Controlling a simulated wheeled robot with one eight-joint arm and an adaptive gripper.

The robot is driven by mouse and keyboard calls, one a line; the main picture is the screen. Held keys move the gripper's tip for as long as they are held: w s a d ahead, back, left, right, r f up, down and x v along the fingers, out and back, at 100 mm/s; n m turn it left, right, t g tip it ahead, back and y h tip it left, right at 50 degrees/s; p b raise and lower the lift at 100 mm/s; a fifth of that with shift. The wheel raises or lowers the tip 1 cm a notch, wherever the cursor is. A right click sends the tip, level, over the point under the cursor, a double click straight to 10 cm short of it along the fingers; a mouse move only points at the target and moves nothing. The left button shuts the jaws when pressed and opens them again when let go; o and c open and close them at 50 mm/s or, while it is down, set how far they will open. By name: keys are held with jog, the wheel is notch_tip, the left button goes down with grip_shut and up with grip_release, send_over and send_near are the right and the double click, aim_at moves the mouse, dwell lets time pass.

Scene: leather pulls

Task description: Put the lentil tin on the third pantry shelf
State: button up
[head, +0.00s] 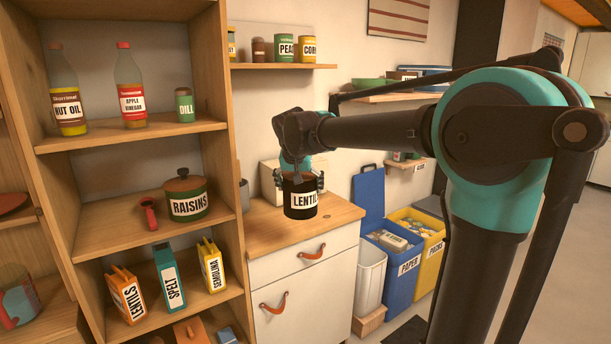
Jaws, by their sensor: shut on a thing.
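The lentil tin (300,205) is a dark, round tin with a white label reading LENTIL, its end cut off from view. My gripper (299,178) is shut on the tin near its top, with fingers on both sides. The tin appears upright, in front of the wooden counter; I cannot tell whether it touches the counter. The pantry (231,150) stands to its left with several shelves in view. One shelf holds nut oil, apple vinegar and dill. The shelf below holds a raisins pot (186,196) and a red scoop (149,213). A lower one holds lentils, spelt and semolina boxes.
The pantry's right side panel stands between the tin and the shelves. The counter (340,212) tops a white cabinet with leather pulls. Blue paper (399,290) and yellow (432,250) bins stand to the right. A wall shelf (285,66) holds pea and corn tins.

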jog(key=w+d+f+n, duration=0.1)
jog(key=d+f, duration=0.6)
jog(key=f, duration=0.3)
jog(key=w+d+f+y, duration=0.1)
jog(key=d+f, duration=0.6)
jog(key=f, duration=0.2)
jog(key=w+d+f+n, duration=0.1)
jog(key=d+f, duration=0.6)
jog(key=f, duration=0.3)
jog(key=s+f, duration=0.5)
jog(key=f, duration=0.2)
jog(key=shift+s+a+f, duration=0.15)
jog(key=shift+f, duration=0.1)
